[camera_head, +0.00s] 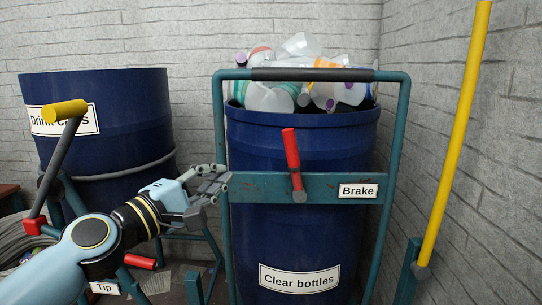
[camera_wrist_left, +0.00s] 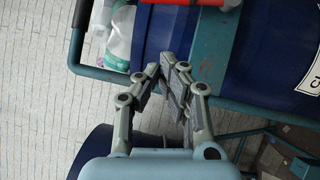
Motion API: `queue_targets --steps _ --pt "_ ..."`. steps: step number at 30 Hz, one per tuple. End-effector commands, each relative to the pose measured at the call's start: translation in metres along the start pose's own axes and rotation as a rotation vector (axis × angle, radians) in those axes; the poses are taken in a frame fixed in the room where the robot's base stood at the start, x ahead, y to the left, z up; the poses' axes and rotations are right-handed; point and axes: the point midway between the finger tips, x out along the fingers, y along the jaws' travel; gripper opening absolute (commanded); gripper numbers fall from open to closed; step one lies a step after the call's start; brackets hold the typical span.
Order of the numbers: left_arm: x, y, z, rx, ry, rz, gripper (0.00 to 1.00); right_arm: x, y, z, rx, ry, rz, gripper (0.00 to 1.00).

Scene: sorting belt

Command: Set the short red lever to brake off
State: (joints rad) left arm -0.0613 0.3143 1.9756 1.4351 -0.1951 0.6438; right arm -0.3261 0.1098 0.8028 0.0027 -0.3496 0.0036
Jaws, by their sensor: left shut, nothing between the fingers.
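The short red lever (camera_head: 291,150) is on the teal crossbar (camera_head: 255,188) in front of the blue "Clear bottles" barrel (camera_head: 300,235). It points up, leaning slightly left, from a grey pivot beside the "Brake" label (camera_head: 358,190). No on or off marks are legible. My left gripper (camera_head: 222,180) is shut and empty, at the left end of the crossbar, left of the lever and apart from it. In the left wrist view my gripper (camera_wrist_left: 168,76) is in front of the barrel, and the lever (camera_wrist_left: 185,2) shows at the top edge. My right gripper is not in view.
A teal frame (camera_head: 220,130) with a dark top handle surrounds the barrel, which is full of plastic bottles (camera_head: 300,75). A long yellow lever (camera_head: 456,135) stands at the right. A yellow-handled lever (camera_head: 65,111) and another blue barrel (camera_head: 105,130) are at the left.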

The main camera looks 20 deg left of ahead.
Motion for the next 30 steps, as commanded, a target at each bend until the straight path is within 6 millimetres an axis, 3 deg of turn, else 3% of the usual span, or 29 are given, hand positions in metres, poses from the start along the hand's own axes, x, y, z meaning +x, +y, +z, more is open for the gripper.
queue_targets --steps 8,21,30 --pt "0.012 0.001 -0.001 0.000 0.003 0.001 0.00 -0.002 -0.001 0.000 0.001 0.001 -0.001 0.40" --pt "0.101 0.000 0.000 -0.001 0.001 0.001 0.00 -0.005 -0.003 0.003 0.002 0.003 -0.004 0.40" --pt "0.126 -0.001 0.025 -0.001 0.001 -0.001 0.00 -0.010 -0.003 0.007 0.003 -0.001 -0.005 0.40"
